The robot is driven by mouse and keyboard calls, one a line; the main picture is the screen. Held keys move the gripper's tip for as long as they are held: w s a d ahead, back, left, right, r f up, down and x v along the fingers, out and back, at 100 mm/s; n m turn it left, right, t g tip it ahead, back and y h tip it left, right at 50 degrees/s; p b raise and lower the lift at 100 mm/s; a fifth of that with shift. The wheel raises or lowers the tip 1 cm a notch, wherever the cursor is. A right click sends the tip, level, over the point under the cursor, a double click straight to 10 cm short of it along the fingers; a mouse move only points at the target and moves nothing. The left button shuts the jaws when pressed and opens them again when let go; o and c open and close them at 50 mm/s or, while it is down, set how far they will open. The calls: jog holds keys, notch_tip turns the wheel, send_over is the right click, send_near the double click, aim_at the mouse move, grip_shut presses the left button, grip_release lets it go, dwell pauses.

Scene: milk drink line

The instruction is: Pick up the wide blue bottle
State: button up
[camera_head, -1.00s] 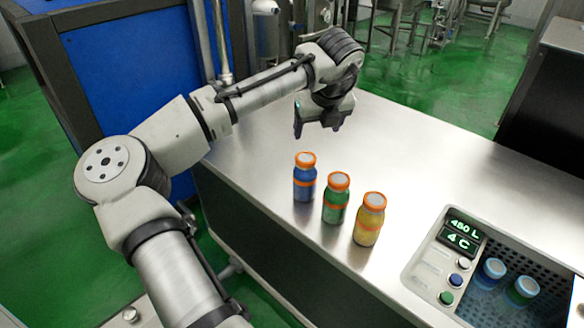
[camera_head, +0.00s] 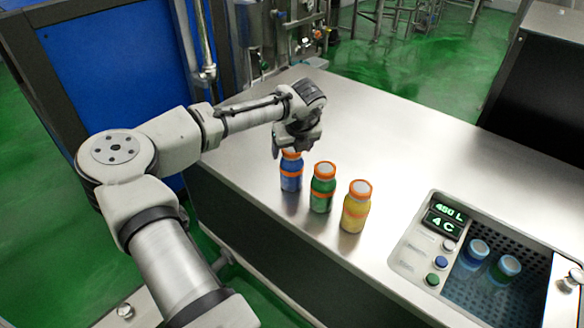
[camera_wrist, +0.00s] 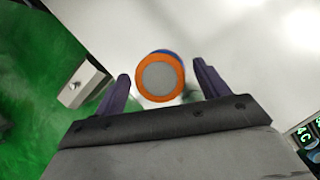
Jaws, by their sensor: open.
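The blue bottle (camera_head: 291,176) stands upright on the metal counter, with an orange band and an orange-rimmed cap. It is the leftmost of three bottles in a row. My gripper (camera_head: 293,150) is at its top and hides part of its cap in the head view. In the wrist view the bottle's grey and orange cap (camera_wrist: 160,77) lies between the two open fingers of my gripper (camera_wrist: 159,88), with a gap on each side. The fingers are not closed on it.
A green bottle (camera_head: 323,190) and a yellow bottle (camera_head: 355,209) stand close by to the right. A sunken basin (camera_head: 459,291) with two blue-tinted bottles and a control panel (camera_head: 436,240) are farther right. The counter (camera_head: 400,140) behind the row is clear.

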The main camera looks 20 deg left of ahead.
jog(key=shift+w+a+f, duration=0.1)
jog(key=shift+w+f, duration=0.05)
jog(key=shift+f, duration=0.2)
jog(key=shift+c, duration=0.3)
grip_shut()
